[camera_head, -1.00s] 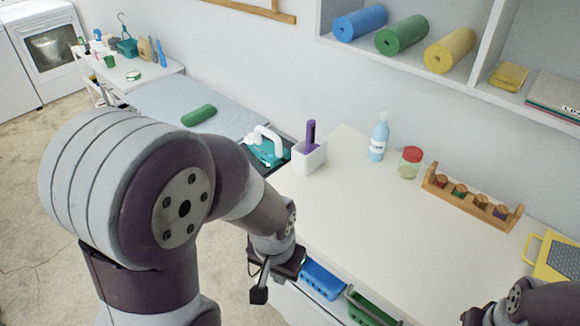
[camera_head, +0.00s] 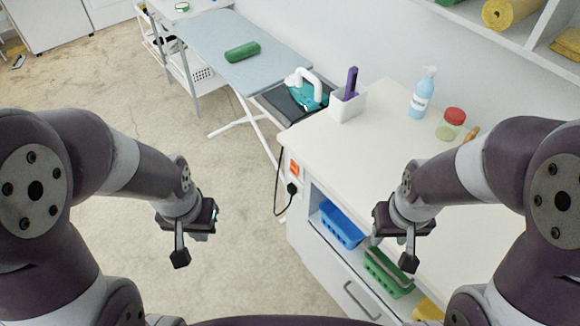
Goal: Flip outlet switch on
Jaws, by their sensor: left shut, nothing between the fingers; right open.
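The outlet with its orange-red switch (camera_head: 294,168) is on the left end panel of the white counter. A black plug (camera_head: 291,188) sits in the socket just below it, with a black cord hanging down in a loop. Whether the switch is on or off is too small to tell. My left gripper (camera_head: 184,256) is shut and empty, to the left of the outlet over the floor, apart from it. My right gripper (camera_head: 405,258) is open and empty in front of the counter, near the baskets, right of the outlet.
The white counter (camera_head: 330,140) holds a white cup with a purple object, a spray bottle (camera_head: 421,95) and a red-lidded jar (camera_head: 451,124). Blue (camera_head: 341,225) and green baskets (camera_head: 388,272) sit on its shelf. A teal iron (camera_head: 305,95) stands by the ironing board (camera_head: 225,35). Floor left of the counter is free.

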